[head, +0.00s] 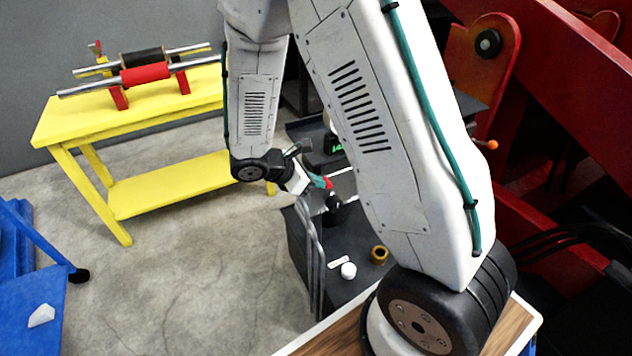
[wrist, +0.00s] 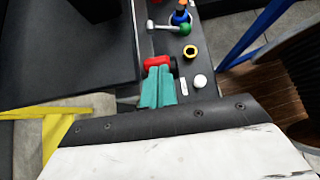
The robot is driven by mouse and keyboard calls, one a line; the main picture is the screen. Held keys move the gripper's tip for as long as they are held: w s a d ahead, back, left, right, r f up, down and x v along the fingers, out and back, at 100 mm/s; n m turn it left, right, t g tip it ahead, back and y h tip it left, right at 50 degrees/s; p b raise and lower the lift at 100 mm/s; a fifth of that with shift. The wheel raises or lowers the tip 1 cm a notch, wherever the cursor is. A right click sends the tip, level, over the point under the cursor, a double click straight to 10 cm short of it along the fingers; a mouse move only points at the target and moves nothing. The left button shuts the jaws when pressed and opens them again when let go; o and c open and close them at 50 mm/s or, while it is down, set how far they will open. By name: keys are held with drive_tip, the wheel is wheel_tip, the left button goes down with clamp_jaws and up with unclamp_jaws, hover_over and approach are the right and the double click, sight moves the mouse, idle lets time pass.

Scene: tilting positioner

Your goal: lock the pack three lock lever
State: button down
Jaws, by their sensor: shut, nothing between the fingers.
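My gripper (wrist: 157,80) has teal fingers that are shut and empty in the wrist view; in the head view, its teal part (head: 319,182) shows over the dark cabinet (head: 363,290). A red part (wrist: 157,62) with a black round end (wrist: 175,66) lies just beyond the fingertips. I cannot tell whether they touch it. Farther off stands a silver lever (wrist: 165,27) with a ball end, beside a green knob (wrist: 186,29) and a blue part (wrist: 180,17). No readable mark shows which one is the pack three lock lever.
On the cabinet top sit a brass ring (wrist: 190,51), a white knob (wrist: 200,81) and a pale strip (wrist: 183,86). A grey rail (head: 311,255) runs along its left side. Red machinery (head: 550,90) stands right. A yellow bench (head: 130,120) is back left, with open floor before it.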

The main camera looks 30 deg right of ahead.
drive_tip(key=shift+r, duration=0.75)
drive_tip(key=shift+a, duration=0.15)
drive_tip(key=a, duration=0.2)
drive_tip(key=a+f, duration=0.1)
drive_tip(key=shift+w+a, duration=0.25)
drive_tip(key=shift+a, duration=0.15)
drive_tip(key=v, duration=1)
drive_tip(key=shift+a+f, duration=0.3)
drive_tip(key=shift+f, duration=0.05)
drive_tip(key=shift+h, duration=0.6)
drive_tip(key=a+f, duration=0.2)
drive_tip(key=f, duration=0.1)
drive_tip(key=shift+w+a+f, duration=0.2)
drive_tip(key=shift+a, duration=0.05)
